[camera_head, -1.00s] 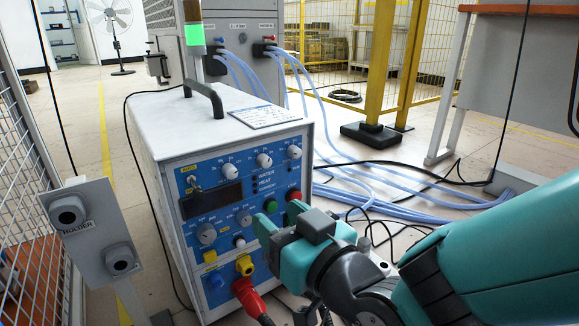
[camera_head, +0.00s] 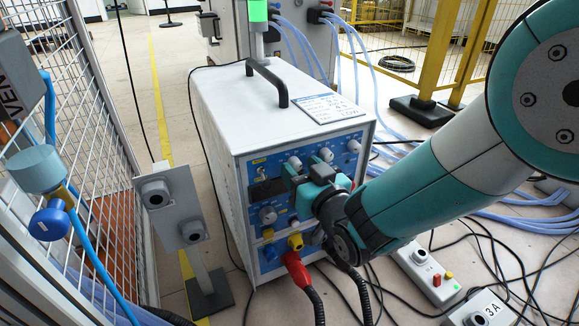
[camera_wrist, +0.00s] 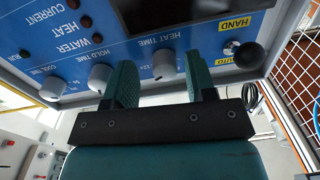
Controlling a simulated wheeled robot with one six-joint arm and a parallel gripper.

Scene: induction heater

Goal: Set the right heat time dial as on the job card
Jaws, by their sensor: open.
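The heat time dial (camera_wrist: 165,66) is a pale round knob under a "HEAT TIME" label on the heater's blue front panel (camera_wrist: 80,28). In the wrist view the panel is upside down and the dial shows between the two teal fingers of my gripper (camera_wrist: 158,72). The fingers are open, with a gap on each side of the dial. I cannot tell its setting. In the head view my gripper (camera_head: 302,172) is at the upper panel, partly covering it. The job card (camera_head: 327,107) lies on the heater's top; its writing is too small to read.
The hold time dial (camera_wrist: 100,77) sits close beside one finger, and a black-knobbed auto/hand switch (camera_wrist: 246,54) lies past the other. A red cable plug (camera_head: 296,268) is low on the heater. A grey holder post (camera_head: 176,208) stands left. Cables cover the floor at right.

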